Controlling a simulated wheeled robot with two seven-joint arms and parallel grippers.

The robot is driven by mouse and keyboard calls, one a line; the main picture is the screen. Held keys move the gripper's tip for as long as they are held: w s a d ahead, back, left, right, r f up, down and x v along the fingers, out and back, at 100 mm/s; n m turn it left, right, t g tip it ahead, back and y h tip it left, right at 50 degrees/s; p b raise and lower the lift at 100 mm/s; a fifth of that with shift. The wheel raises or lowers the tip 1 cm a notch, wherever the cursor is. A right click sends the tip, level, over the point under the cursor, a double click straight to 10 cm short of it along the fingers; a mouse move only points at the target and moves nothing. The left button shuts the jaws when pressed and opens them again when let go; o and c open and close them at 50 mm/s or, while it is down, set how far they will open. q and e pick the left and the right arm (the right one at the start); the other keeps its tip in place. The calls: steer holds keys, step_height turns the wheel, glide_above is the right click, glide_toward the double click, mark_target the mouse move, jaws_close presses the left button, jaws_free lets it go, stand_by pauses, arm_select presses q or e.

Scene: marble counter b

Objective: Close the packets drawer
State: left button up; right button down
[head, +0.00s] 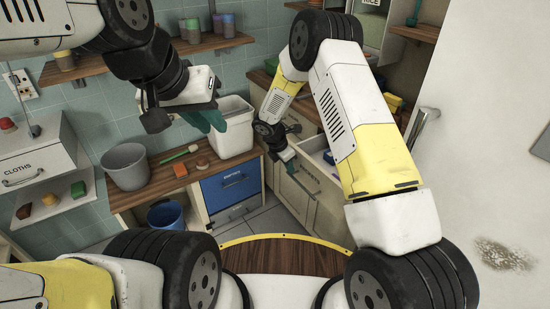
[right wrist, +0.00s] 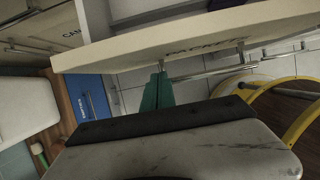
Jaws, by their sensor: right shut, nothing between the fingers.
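The packets drawer (head: 305,176) is pulled partly out of the cabinet on the right in the head view, with a blue and purple item inside. In the right wrist view its pale front (right wrist: 200,38) crosses the top, with a dark label and a bar handle (right wrist: 215,71). My right gripper (head: 290,160) is shut and empty at the drawer front. Its teal fingers (right wrist: 158,92) are close to the front beside the handle; I cannot tell whether they touch. My left gripper (head: 208,118) hangs at the left, in front of a white bin, its finger opening unclear.
A blue drawer front (head: 230,186) is in the wooden counter to the left. A grey bucket (head: 126,166) and the white bin (head: 232,138) stand on that counter. A white cloths drawer (head: 28,170) is at far left. Tiled floor (head: 270,221) is free below the cabinets.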

steer(key=w+d, duration=0.3)
steer(key=d, duration=0.1)
steer(key=w+d, duration=0.3)
steer(key=d, duration=0.1)
steer(key=w+d, duration=0.3)
steer(key=d, duration=0.2)
steer(key=shift+w, duration=0.15)
